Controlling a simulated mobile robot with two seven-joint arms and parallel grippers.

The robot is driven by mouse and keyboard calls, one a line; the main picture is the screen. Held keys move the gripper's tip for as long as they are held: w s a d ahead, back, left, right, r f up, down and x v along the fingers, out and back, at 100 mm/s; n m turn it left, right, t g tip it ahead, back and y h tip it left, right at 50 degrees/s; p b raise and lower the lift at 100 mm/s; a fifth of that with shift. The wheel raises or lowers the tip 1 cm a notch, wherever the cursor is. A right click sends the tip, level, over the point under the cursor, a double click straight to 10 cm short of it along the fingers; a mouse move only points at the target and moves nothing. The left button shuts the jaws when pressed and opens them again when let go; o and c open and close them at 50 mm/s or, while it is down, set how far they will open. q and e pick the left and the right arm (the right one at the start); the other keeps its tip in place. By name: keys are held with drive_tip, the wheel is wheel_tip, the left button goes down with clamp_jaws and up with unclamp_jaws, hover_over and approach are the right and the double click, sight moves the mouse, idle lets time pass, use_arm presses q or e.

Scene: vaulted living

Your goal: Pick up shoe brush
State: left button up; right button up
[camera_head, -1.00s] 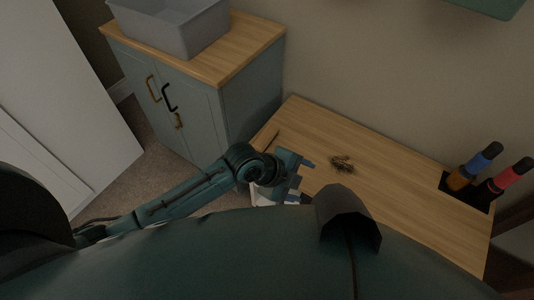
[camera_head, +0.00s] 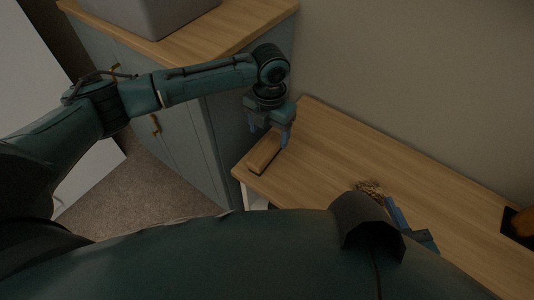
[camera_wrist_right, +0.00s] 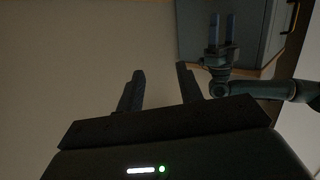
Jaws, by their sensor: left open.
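The shoe brush looks to be the brown wooden block (camera_head: 264,153) with a dark underside, lying at the left end of the wooden tabletop (camera_head: 330,150). My left gripper (camera_head: 269,133) is open and points down just above and behind the block. Its fingers are apart, and I cannot tell whether they touch the block. My right gripper (camera_wrist_right: 158,88) is open and empty in the right wrist view. Part of it (camera_head: 398,215) shows at the table's front edge in the head view, partly hidden by my body. My left gripper also shows in the right wrist view (camera_wrist_right: 222,32).
A small patterned brown thing (camera_head: 369,188) lies mid-table, near my right gripper. A dark holder with an orange-brown item (camera_head: 524,220) stands at the right edge. A blue-grey cabinet (camera_head: 190,135) with a grey basin (camera_head: 150,12) stands left. The table's back strip is clear.

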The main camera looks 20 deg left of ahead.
sight(266, 149)
use_arm(q)
wheel_tip(266, 149, down, 3)
drive_tip(key=shift+f+b, duration=0.2)
drive_tip(key=shift+b, duration=0.15)
drive_tip(key=f, duration=0.1)
drive_tip(key=f+b, duration=0.1)
drive_tip(key=f, duration=0.1)
drive_tip(key=f+b, duration=0.1)
drive_tip(key=shift+a+f, duration=0.15)
drive_tip(key=shift+a, duration=0.25)
drive_tip(key=shift+f, duration=0.5)
use_arm(e)
drive_tip(key=shift+w+a+r+n+t+y, duration=0.15)
drive_tip(key=shift+a+n+t+y, duration=0.2)
drive_tip(key=shift+t, duration=0.2)
drive_tip(key=shift+w+a+n+t+y, duration=0.1)
drive_tip(key=shift+n+t+y, duration=0.15)
drive_tip(key=shift+t+y, duration=0.25)
use_arm(q)
drive_tip(key=shift+c, duration=0.3)
drive_tip(key=c, duration=1)
